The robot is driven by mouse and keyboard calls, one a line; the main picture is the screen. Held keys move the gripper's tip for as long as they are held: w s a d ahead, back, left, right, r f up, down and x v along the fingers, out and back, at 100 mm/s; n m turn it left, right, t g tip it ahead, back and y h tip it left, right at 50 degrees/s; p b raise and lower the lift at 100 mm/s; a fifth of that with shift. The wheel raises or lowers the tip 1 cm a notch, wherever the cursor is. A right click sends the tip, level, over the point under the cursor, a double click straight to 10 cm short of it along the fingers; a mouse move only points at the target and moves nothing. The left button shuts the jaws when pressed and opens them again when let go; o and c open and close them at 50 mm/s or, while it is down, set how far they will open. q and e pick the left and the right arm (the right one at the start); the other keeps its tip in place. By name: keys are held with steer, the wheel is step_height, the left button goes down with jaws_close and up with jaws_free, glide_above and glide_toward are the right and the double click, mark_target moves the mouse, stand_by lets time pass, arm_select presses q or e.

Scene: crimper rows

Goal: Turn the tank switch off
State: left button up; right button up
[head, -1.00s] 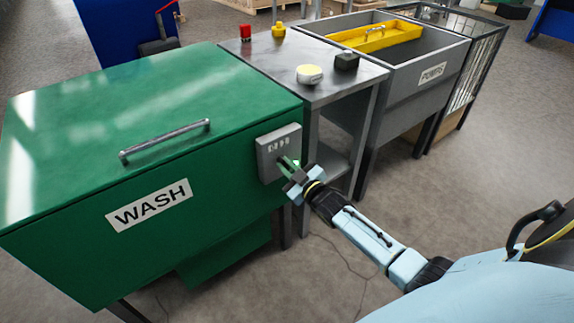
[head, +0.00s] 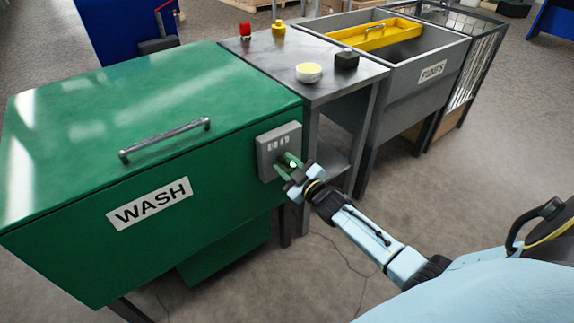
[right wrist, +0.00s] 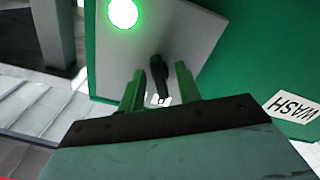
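The tank is a green chest marked WASH (head: 60,225). A grey switch box (head: 266,150) is fixed on its front at the right edge. In the right wrist view a black switch lever (right wrist: 157,74) stands out from the box plate, with a lit green lamp (right wrist: 123,13) at the plate's edge. My right gripper (head: 287,164) is at the box. Its two green fingers (right wrist: 158,88) are apart, one on each side of the lever, with gaps on both sides. My left gripper is out of view.
A metal table (head: 270,52) beside the tank carries a red item (head: 245,31), a yellow item (head: 278,27), a round pale-yellow-topped item (head: 308,72) and a dark block (head: 346,60). A grey PUMPS bin (head: 420,85) stands beyond. The floor in front is clear.

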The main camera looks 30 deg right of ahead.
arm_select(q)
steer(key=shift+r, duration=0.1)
arm_select(e)
steer(key=shift+s, duration=0.1)
